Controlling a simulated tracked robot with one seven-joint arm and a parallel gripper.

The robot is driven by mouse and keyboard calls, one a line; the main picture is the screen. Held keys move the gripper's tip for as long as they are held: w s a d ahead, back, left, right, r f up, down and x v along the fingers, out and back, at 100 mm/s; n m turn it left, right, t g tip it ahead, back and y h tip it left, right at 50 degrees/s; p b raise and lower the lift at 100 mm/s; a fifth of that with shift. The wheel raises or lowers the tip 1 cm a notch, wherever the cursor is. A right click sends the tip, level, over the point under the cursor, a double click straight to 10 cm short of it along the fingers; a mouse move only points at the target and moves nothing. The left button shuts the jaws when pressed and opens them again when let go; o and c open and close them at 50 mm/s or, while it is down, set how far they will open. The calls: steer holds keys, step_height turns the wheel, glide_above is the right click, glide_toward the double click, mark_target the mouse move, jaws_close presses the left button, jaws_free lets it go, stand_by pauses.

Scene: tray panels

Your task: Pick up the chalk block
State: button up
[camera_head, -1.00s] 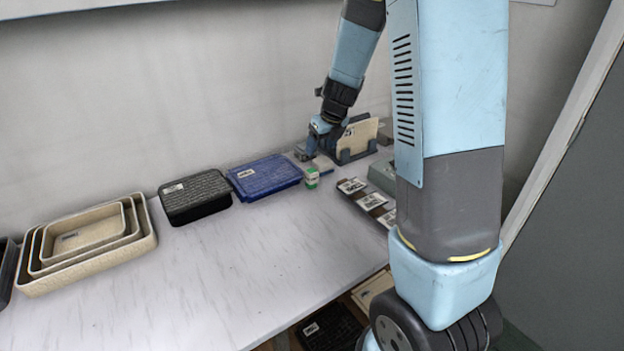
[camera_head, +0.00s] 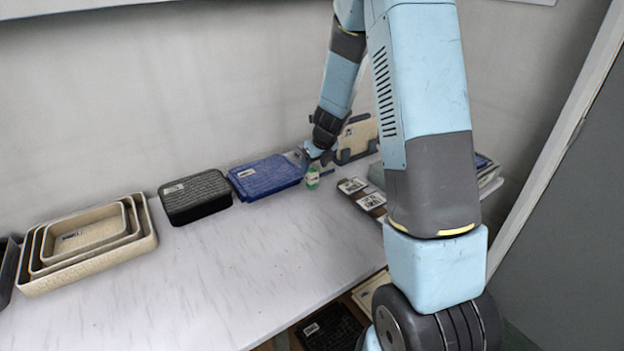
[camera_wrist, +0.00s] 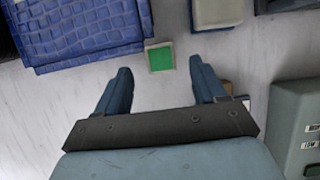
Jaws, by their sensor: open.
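A small block with a green top and pale sides (camera_head: 312,178) stands on the table in the head view. Its green top also shows in the wrist view (camera_wrist: 160,57), just beyond and between my fingertips. No label readable here tells whether it is the chalk block. A cream-topped block with blue-grey edges (camera_wrist: 217,12) lies farther off in the wrist view. My gripper (camera_wrist: 161,68) is open and empty, its two fingers spread wider than the green-topped block. In the head view my gripper (camera_head: 306,160) is partly hidden by the wrist, just behind the green-topped block.
A blue textured tray (camera_wrist: 85,28) lies left of the green-topped block. A black tray (camera_head: 194,197) and nested cream trays (camera_head: 146,240) stand farther left. Labelled cards (camera_head: 371,201) and a grey-green box (camera_wrist: 296,130) are to the right. The table's front is clear.

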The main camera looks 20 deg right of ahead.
mark_target(312, 171)
steer(key=shift+x, duration=1.95)
steer(key=shift+d, duration=0.1)
steer(key=shift+c, duration=0.3)
steer(key=c, duration=1)
